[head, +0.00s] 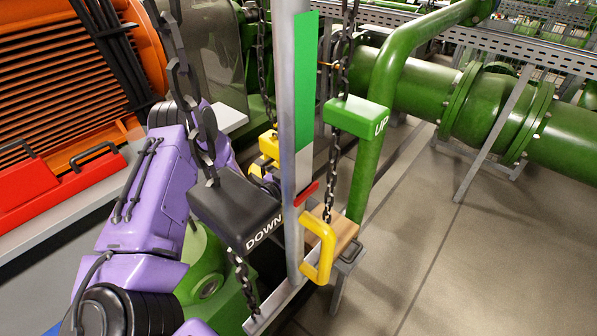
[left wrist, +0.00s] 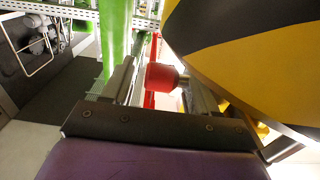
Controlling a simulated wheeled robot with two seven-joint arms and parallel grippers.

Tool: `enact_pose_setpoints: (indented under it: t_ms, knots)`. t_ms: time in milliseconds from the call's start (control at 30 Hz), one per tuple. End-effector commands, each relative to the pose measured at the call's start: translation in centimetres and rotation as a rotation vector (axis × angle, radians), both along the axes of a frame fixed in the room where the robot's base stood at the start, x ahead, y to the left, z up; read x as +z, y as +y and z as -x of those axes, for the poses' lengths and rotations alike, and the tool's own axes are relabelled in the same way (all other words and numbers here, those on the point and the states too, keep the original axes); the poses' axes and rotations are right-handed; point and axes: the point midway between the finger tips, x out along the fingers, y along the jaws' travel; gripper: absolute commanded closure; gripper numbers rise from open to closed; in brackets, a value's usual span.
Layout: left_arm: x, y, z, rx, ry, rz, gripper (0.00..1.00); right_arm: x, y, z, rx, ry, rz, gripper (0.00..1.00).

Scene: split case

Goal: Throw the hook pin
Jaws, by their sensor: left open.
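A red round-ended knob (left wrist: 161,77), which may be the hook pin, shows in the left wrist view. My left gripper (left wrist: 157,82) is open, with its grey fingers on either side of the knob in the picture. I cannot tell whether they touch it. A black and yellow striped body (left wrist: 255,60) fills the upper right there. In the head view my purple left arm reaches behind the black DOWN block (head: 236,213); its gripper is mostly hidden. A yellow handle (head: 322,247) stands by the post, near a small red pointer (head: 306,194). My right gripper is not in view.
Large green pipes (head: 410,82) run behind. An orange finned housing (head: 50,75) is at left. The floor at right is clear.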

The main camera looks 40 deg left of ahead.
Motion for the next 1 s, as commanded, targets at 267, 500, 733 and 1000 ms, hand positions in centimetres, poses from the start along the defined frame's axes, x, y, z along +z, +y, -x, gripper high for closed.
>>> enact_pose_setpoints:
  t_ms: [267,500,733,1000]
  knots:
    - [-0.2,0.4,4.6,0.002,0.002,0.002,0.42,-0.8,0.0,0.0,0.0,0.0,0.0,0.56]
    - [-0.1,0.8,9.5,0.002,0.0,0.001,0.42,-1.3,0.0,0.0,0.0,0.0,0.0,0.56]
    - [0.0,0.9,10.6,0.001,0.0,0.0,0.42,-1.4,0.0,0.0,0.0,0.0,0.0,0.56]
    - [0.8,0.9,10.5,0.001,-0.001,0.0,0.42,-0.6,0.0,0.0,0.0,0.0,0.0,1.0]
